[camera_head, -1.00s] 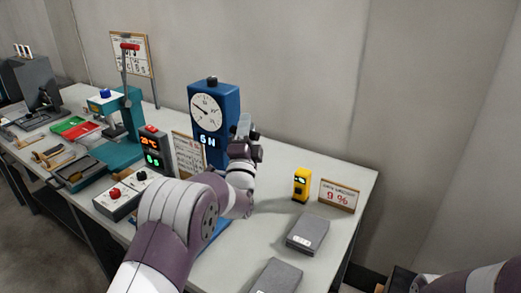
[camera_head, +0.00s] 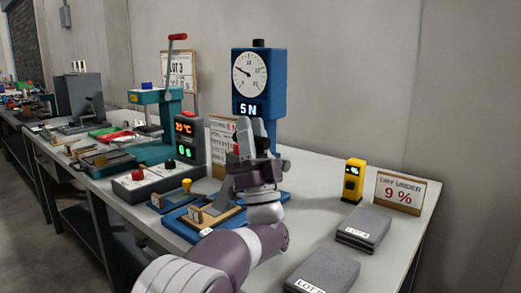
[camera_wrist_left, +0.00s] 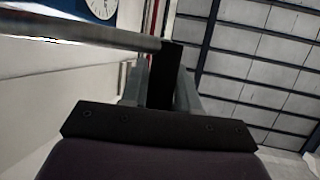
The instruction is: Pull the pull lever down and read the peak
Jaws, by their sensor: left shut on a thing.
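The blue pull tester (camera_head: 271,100) stands at the bench's back, with a round dial (camera_head: 249,75) and a display (camera_head: 249,108) reading 5 N. The dial needle points to the upper left. My left gripper (camera_head: 243,140) is in front of the tester's lower part, hiding some of it. The dial's edge also shows there (camera_wrist_left: 103,8). My right gripper is out of view.
A teal press (camera_head: 155,125) with a red-handled lever (camera_head: 178,37) and a red-and-green readout box (camera_head: 187,138) stand left. A yellow meter (camera_head: 353,181), a "dry under 9 %" sign (camera_head: 400,193) and two grey lot blocks (camera_head: 362,228) (camera_head: 322,272) are right.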

